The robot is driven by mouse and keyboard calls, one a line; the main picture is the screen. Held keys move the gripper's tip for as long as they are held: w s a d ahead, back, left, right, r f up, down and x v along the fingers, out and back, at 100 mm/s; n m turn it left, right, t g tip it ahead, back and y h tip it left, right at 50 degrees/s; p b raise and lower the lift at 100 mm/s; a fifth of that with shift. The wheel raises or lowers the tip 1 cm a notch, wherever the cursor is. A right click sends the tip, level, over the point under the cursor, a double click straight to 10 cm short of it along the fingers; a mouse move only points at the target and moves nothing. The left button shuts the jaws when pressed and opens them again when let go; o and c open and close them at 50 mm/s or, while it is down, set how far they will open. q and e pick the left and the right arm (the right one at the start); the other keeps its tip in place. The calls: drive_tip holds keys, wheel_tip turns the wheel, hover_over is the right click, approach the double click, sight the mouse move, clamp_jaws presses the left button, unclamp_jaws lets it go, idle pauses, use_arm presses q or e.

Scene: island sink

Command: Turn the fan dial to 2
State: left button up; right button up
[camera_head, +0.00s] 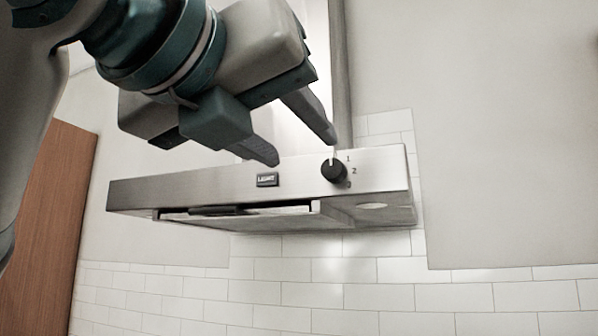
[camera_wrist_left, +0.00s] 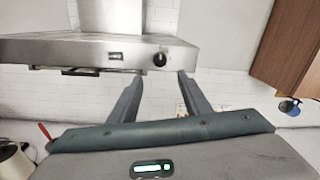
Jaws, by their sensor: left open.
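The fan dial (camera_head: 334,171) is a round black knob near the right end of the steel range hood's front face (camera_head: 215,184). Marks 1, 2 and a partly hidden third one run down its right side. A pale pointer on the dial points up, a little left of the 1. My left gripper (camera_head: 304,148) is open and empty, above and left of the dial, with one fingertip close above it. In the left wrist view the dial (camera_wrist_left: 160,59) shows ahead, between the open fingers (camera_wrist_left: 158,82) and toward the right one. My right gripper is not in view.
White tiles (camera_head: 310,295) cover the wall below. In the left wrist view, a wooden cabinet (camera_wrist_left: 280,45) hangs at right and a kettle (camera_wrist_left: 14,160) stands at lower left.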

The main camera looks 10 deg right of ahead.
use_arm(q)
drive_tip(key=p, duration=0.2)
approach(331, 171)
drive_tip(key=x, duration=0.3)
drive_tip(key=p+x, duration=0.2)
drive_tip(key=x, duration=0.3)
drive_tip(key=shift+w+d, duration=0.1)
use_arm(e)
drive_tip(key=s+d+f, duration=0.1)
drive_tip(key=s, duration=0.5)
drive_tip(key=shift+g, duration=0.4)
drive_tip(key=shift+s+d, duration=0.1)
